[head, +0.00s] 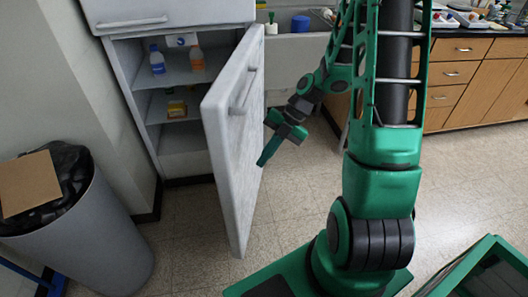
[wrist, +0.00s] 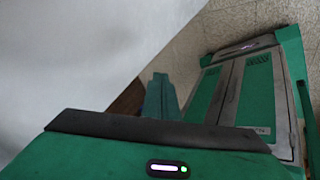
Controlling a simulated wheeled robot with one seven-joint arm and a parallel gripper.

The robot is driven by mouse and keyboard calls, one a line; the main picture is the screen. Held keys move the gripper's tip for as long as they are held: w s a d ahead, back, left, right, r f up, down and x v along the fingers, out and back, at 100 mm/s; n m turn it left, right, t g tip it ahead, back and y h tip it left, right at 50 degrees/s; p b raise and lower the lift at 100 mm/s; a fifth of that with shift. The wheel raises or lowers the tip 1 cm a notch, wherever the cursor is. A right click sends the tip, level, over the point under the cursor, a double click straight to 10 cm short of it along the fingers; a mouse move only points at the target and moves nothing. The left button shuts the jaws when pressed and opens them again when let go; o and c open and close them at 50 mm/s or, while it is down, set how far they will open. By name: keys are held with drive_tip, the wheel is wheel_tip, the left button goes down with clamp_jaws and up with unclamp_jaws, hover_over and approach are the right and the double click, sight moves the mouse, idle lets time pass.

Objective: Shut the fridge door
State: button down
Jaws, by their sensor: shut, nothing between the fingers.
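The white fridge door (head: 234,150) stands open in the head view, swung out toward me, with a bar handle (head: 244,90) on its outer face. The fridge's inside (head: 172,100) shows to the left of the door. My gripper (head: 263,162) is shut and empty, pointing down beside the right, outer side of the door near mid-height. I cannot tell whether its tip touches the door. In the wrist view, a pale smooth surface (wrist: 80,60), likely the door, fills the left, and my green fingers (wrist: 158,98) show near the middle.
A grey bin (head: 85,240) with a black bag and a cardboard piece (head: 28,184) stands at the left. Bottles (head: 157,60) are on a fridge shelf. Wooden drawers (head: 470,85) line the back right. The tiled floor (head: 185,240) is clear before the fridge.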

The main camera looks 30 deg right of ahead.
drive_tip(key=shift+w+a+f, duration=0.4)
drive_tip(key=shift+a+f, duration=0.35)
drive_tip(key=shift+a, duration=0.3)
drive_tip(key=shift+w+a+f, duration=0.4)
drive_tip(key=shift+a+f, duration=0.3)
drive_tip(key=shift+a, duration=0.4)
drive_tip(key=shift+w+a+f, duration=0.4)
drive_tip(key=shift+a+f, duration=0.35)
drive_tip(key=shift+a, duration=0.3)
